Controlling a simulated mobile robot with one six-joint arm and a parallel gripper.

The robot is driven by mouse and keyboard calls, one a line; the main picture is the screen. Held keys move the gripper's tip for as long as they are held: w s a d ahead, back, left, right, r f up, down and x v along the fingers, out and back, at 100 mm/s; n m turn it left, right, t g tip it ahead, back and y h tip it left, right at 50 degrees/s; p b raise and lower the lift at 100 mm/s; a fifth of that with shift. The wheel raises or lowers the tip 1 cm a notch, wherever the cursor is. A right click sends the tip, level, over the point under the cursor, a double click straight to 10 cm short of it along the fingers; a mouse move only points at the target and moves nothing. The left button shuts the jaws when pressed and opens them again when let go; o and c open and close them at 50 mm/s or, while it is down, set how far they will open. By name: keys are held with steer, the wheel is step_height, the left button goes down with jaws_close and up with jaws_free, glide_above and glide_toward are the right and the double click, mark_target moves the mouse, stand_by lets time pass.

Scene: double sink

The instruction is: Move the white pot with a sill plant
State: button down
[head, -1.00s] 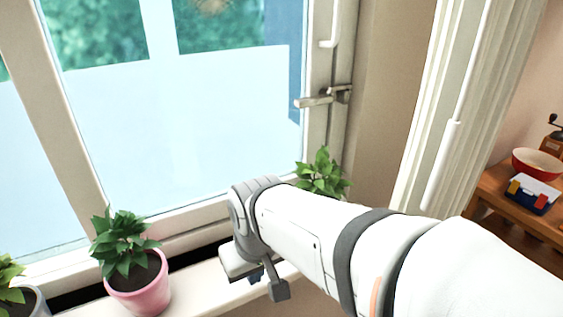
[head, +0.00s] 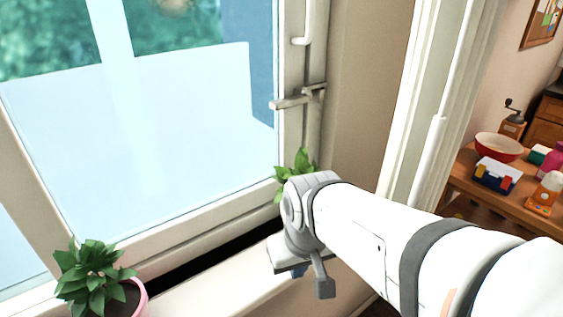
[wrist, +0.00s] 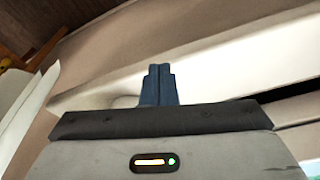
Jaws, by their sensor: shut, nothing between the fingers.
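A green leafy plant (head: 296,172) stands at the right end of the window sill, partly behind my arm. Its pot is hidden, so I cannot tell whether it is white. Another plant (head: 88,272) stands on the sill at lower left in a pink pot (head: 138,298), cut off by the picture's bottom edge. My gripper (head: 299,271) is over the sill, in front of the right plant. In the wrist view its dark blue fingers (wrist: 158,72) are together and empty, with the pale sill behind them.
The sill (head: 215,290) is bare between the pink pot and my gripper. The window frame with its handle (head: 298,99) rises behind.

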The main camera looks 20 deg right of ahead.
steer(key=w+a+r+n, duration=0.1)
steer(key=n, duration=0.2)
steer(key=w+a+r+n+p, duration=0.1)
steer(key=r+n, duration=0.1)
steer(key=n, duration=0.1)
steer(key=w+a+r+n+g+p, duration=0.1)
steer(key=r+n, duration=0.1)
steer(key=n, duration=0.1)
steer(key=shift+w+a+n, duration=0.2)
steer(key=shift+a+n, duration=0.15)
steer(key=shift+n, duration=0.05)
steer(key=w+a+r+n+g+p, duration=0.2)
steer(key=w+a+r+n, duration=0.15)
steer(key=n, duration=0.85)
steer(key=w+d+p, duration=0.2)
steer(key=w+d, duration=0.1)
steer(key=d, duration=0.7)
steer(key=w+d+p, duration=0.2)
steer(key=w+d, duration=0.1)
steer(key=d, duration=0.7)
steer(key=f, duration=0.4)
steer(key=shift+w+a, duration=0.1)
steer(key=shift+a, duration=0.15)
steer(key=shift+a+f+p, duration=0.15)
steer(key=shift+a+p, duration=0.25)
steer(key=shift+a, duration=0.1)
